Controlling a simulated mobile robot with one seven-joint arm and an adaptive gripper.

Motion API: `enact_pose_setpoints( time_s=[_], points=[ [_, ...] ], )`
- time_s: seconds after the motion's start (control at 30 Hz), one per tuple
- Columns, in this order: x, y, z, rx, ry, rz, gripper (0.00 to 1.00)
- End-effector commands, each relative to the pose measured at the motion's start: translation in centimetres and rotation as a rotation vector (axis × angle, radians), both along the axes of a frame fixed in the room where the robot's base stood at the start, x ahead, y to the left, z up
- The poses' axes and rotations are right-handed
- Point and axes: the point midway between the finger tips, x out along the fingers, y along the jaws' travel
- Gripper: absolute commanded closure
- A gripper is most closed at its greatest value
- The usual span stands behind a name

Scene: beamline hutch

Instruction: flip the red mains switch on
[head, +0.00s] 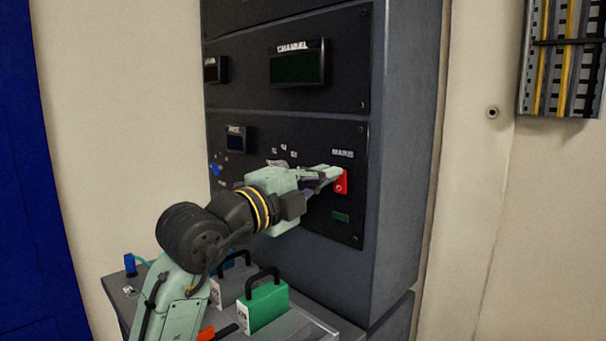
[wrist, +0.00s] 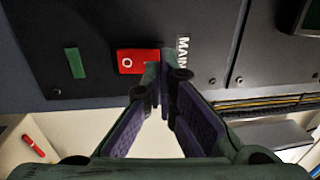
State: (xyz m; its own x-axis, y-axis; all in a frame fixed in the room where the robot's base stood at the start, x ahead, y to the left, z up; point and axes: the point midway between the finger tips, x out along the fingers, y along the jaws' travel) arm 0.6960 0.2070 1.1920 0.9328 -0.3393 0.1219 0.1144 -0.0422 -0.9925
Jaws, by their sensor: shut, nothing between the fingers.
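The red mains switch (head: 342,184) sits on the lower black panel of the rack, under a white MAINS label (head: 343,153). In the wrist view the switch (wrist: 132,62) shows a white O mark, and the label (wrist: 183,52) stands beside it. My gripper (head: 336,173) is shut and empty, its fingertips at the upper part of the switch. In the wrist view my gripper's tips (wrist: 160,68) overlap the label end of the switch. I cannot tell whether they touch it. A dark green indicator (head: 341,217) lies below the switch and looks unlit.
A CHANNEL display (head: 297,65) is higher on the rack. A blue knob (head: 215,170) is at the panel's left. A green case (head: 267,303) with a black handle stands on the bench below my arm. A cable tray (head: 563,60) hangs on the right wall.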

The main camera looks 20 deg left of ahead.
Motion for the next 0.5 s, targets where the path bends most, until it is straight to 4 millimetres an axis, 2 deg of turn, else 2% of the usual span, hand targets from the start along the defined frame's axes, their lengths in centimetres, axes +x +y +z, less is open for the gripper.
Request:
enact_pose_setpoints(
  time_s=[0.17, 0.5],
  points=[
    [1.02, -0.34, 0.18, 0.0, 0.0, 0.001, 1.0],
    [1.11, -0.38, 0.09, 0.0, 0.0, 0.001, 1.0]
  ],
)
